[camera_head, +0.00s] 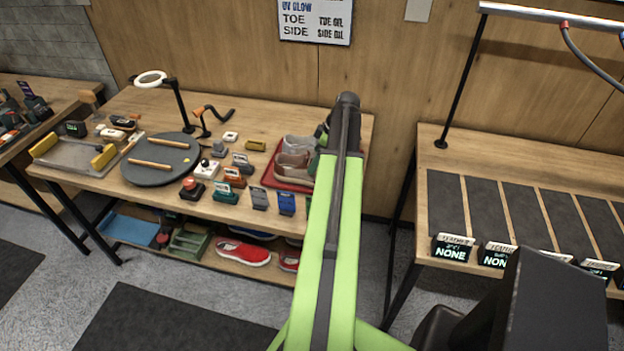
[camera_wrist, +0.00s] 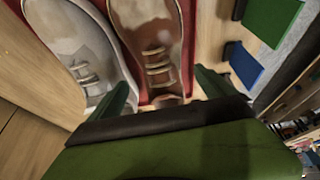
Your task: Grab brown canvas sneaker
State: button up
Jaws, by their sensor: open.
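The brown canvas sneaker (camera_wrist: 150,45) lies on a red tray (camera_wrist: 196,85) in the wrist view, laces facing the camera. A grey-white sneaker (camera_wrist: 72,45) lies beside it on the left. In the head view, the brown sneaker (camera_head: 291,168) sits on the red tray (camera_head: 272,182) near the table's right end, in front of the grey one (camera_head: 298,144). My gripper (camera_wrist: 165,90) is open, its two green fingers at either side of the brown sneaker's near end. I cannot tell whether they touch it. My green arm hides the tray's right part in the head view.
A dark round turntable (camera_head: 160,172) lies further left. Red shoes (camera_head: 243,252) are on the lower shelf. A second table (camera_head: 440,170) stands at right.

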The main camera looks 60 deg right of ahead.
aim_at(290, 169)
jog(key=b+x, duration=0.5)
jog(key=shift+f, duration=0.15)
jog(key=shift+c, duration=0.2)
jog(key=c, duration=1.8)
jog(key=shift+r, duration=0.2)
jog(key=shift+r+p, duration=0.1)
jog(key=shift+p, duration=0.2)
